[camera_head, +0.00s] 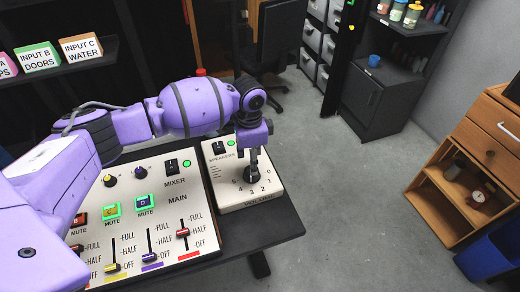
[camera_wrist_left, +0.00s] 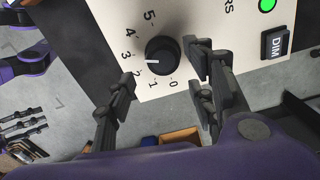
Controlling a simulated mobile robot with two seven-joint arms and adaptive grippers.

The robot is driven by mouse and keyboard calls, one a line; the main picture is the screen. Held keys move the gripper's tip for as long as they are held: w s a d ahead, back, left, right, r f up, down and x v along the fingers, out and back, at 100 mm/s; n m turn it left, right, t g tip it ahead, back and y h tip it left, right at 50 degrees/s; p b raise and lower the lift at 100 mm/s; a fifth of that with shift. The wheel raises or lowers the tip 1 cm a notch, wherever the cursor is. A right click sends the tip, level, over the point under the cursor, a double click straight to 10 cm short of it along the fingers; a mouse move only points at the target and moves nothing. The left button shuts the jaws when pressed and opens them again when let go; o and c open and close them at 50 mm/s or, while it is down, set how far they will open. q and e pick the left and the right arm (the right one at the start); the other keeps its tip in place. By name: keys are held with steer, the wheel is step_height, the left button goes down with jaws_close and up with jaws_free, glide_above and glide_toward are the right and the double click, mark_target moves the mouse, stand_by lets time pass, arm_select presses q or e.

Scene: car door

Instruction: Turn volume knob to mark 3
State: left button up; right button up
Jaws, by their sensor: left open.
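The black volume knob (camera_wrist_left: 163,55) sits on the white speakers panel (camera_head: 226,178), ringed by the numbers 0 to 5. In the left wrist view its white pointer line faces left, at about mark 3. My left gripper (camera_head: 253,166) is above the knob in the head view and mostly covers it. In the left wrist view, the gripper (camera_wrist_left: 160,76) is open, with its fingers spread on either side of the knob. I cannot tell whether either finger touches it.
The mixer panel (camera_head: 155,222) with sliders and lit mute buttons lies left of the speakers panel, on a dark table (camera_head: 265,228). The DIM switch (camera_wrist_left: 275,43) is near the knob. A shelf with labelled boxes (camera_head: 80,47) stands at the back left.

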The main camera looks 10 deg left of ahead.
mark_target(247, 178)
arm_select(q)
step_height(247, 178, down, 6)
steer(key=shift+r, duration=0.2)
steer(key=c, duration=1.1)
steer(key=shift+d+r+n+p, duration=0.1)
steer(key=shift+r+n+p, duration=0.05)
steer(key=shift+n+p, duration=0.2)
steer(key=shift+f, duration=0.2)
steer(key=o, duration=1.1)
steer(key=shift+s+r, duration=0.1)
